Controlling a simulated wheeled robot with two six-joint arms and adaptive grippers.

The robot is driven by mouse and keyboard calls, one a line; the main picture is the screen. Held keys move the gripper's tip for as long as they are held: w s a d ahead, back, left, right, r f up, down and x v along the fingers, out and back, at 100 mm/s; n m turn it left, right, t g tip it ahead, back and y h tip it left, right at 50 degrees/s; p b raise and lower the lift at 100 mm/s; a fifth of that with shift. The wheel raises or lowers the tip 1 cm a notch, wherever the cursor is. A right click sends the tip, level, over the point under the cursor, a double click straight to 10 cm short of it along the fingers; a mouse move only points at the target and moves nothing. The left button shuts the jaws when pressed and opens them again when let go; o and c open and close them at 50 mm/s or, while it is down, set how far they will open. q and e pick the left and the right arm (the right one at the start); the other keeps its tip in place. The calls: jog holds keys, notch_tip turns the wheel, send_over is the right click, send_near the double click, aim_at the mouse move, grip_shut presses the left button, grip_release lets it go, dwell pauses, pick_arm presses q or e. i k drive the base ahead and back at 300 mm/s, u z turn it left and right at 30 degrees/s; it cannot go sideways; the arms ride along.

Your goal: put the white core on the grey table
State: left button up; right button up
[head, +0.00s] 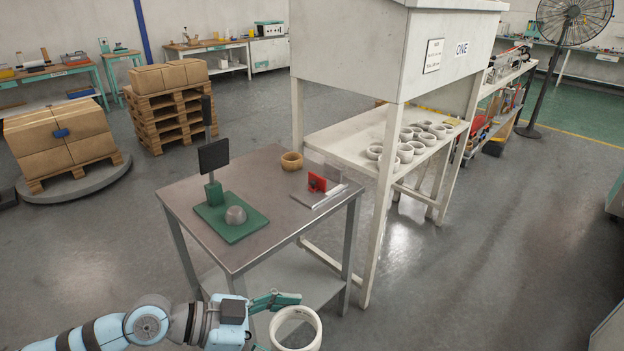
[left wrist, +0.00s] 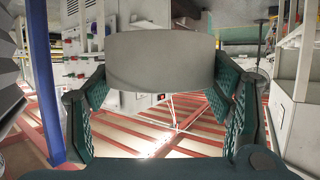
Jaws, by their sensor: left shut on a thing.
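The white core (head: 317,330) is an open white ring at the bottom of the head view, below the front edge of the grey table (head: 262,178) in the picture. My left gripper (head: 276,322) is shut on it, with one green finger showing along its upper left side. In the left wrist view the core (left wrist: 160,58) is a pale band between the two green fingers of my left gripper (left wrist: 160,88). The core is clear of the tabletop. My right gripper is not in view.
On the grey table are a green base with a dark post (head: 230,222), a tan roll (head: 292,161) and a red-and-metal fixture (head: 318,184). A white bench (head: 345,137) with several white cores stands to the right. The table's front right part is bare.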

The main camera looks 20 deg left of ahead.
aim_at(260, 177)
jog(key=z, duration=0.5)
jog(key=i, duration=1.55)
jog(key=u, duration=0.3)
jog(key=i, duration=1.1)
jog(key=u, duration=1.45)
jog(key=i, duration=0.5)
jog(key=u, duration=0.4)
